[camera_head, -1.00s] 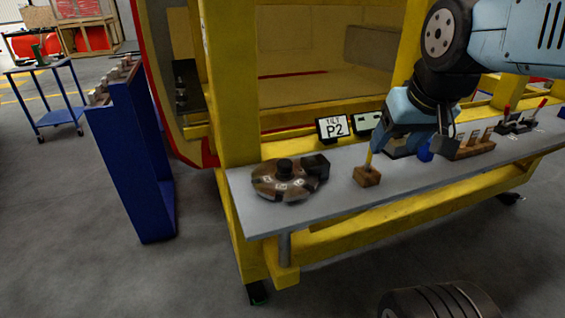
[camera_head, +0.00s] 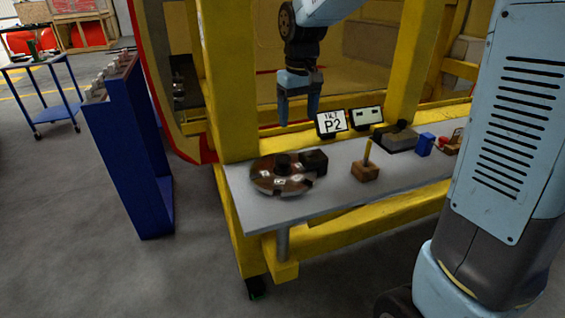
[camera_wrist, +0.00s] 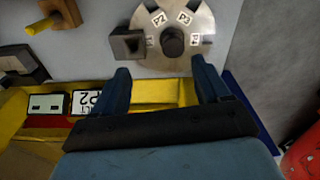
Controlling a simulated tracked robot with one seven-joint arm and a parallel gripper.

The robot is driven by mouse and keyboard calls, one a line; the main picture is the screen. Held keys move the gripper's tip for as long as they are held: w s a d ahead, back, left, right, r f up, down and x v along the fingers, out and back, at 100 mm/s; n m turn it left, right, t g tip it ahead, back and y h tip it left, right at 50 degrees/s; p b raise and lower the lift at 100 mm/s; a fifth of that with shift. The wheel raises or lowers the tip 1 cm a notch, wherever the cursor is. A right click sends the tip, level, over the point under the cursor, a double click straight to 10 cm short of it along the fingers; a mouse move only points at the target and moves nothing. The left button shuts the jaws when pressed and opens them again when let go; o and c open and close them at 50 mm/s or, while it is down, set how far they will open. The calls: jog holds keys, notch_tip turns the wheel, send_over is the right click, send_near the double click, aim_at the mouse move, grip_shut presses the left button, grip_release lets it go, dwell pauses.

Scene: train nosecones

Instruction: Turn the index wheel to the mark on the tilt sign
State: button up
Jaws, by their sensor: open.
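The index wheel (camera_head: 281,176) lies flat on the left end of the grey shelf, with a dark knob (camera_head: 282,161) at its centre. In the wrist view the wheel (camera_wrist: 190,49) carries white labels; P2 and P3 are readable, and P2 lies close to the dark block. That dark block (camera_head: 313,161) sits at the wheel's edge; it also shows in the wrist view (camera_wrist: 127,44). The tilt sign (camera_head: 331,123) reads P2. My gripper (camera_head: 298,122) is open and empty, in the air above the back of the shelf, apart from the wheel. The knob shows ahead, between my fingers (camera_wrist: 165,72).
A wooden block with a yellow peg (camera_head: 366,170) stands right of the wheel. A second small sign (camera_head: 367,116), a grey box (camera_head: 396,138) and a blue item (camera_head: 425,144) stand farther right. A yellow post (camera_head: 232,90) rises behind the wheel. A blue rack (camera_head: 133,150) stands left.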

aim_at(284, 158)
jog(key=shift+n+g, duration=0.3)
jog(key=shift+g, duration=0.1)
jog(key=w+a+f, duration=0.1)
jog(key=f, duration=0.4)
jog(key=a+f, duration=0.1)
jog(key=f, duration=0.5)
jog(key=w+a+f, duration=0.1)
jog(key=f, duration=0.4)
jog(key=shift+w+a+f, duration=0.15)
jog(key=shift+w+f, duration=0.1)
jog(key=shift+w, duration=0.1)
